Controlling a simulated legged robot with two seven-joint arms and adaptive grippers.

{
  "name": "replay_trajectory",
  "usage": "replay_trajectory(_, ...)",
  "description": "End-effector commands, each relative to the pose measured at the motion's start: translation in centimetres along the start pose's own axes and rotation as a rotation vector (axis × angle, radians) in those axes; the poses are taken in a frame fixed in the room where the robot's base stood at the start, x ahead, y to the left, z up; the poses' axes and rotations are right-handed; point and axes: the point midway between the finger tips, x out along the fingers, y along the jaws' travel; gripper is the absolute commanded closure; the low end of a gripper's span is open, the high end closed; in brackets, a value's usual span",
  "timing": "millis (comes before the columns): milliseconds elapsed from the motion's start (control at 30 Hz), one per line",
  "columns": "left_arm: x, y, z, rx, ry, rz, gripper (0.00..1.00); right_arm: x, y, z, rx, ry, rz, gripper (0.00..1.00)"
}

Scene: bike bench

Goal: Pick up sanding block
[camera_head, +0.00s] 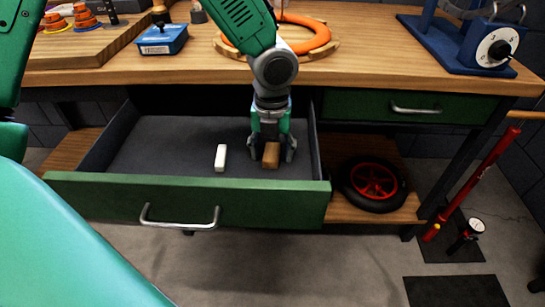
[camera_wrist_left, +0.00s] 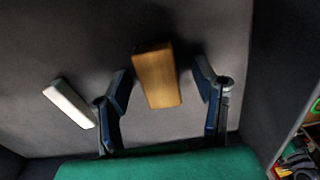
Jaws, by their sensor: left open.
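The sanding block, a brown wood-coloured block (camera_head: 271,157), lies on the grey floor of the open green drawer (camera_head: 100,196), near its right side. It also shows in the left wrist view (camera_wrist_left: 158,78). My left gripper (camera_head: 272,148) reaches down into the drawer from above, with its fingers open on either side of the block. In the left wrist view, gaps show between the block and both fingers, so they look apart from it. My right gripper is not in view.
A slim white block (camera_head: 220,158) lies in the drawer left of my gripper. The drawer's walls and front panel surround the space. Above is the wooden benchtop (camera_head: 330,70) with a blue box (camera_head: 162,40) and an orange ring (camera_head: 312,38). A wheel (camera_head: 373,184) lies on the lower shelf.

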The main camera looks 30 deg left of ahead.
Motion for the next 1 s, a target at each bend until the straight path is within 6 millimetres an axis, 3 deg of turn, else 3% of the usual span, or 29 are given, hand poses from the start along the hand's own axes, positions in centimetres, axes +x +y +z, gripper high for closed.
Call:
replay_trajectory(33,-0.1,0.0,0.0,0.000,0.000,0.000,0.47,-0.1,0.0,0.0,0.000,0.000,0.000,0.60)
replay_trajectory(67,-0.1,0.0,0.0,0.000,0.000,0.000,0.54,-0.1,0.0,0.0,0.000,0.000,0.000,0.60)
replay_trajectory(167,-0.1,0.0,0.0,0.000,0.001,0.000,0.89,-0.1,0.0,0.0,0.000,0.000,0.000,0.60)
replay_trajectory(200,-0.1,0.0,0.0,0.000,0.001,0.000,0.95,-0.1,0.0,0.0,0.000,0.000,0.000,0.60)
replay_trajectory(567,-0.7,0.0,0.0,0.000,0.000,-0.001,0.95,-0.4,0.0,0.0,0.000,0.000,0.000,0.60)
replay_trajectory(1000,-8.8,-0.1,0.1,0.000,0.000,-0.002,0.95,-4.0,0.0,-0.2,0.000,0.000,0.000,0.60)
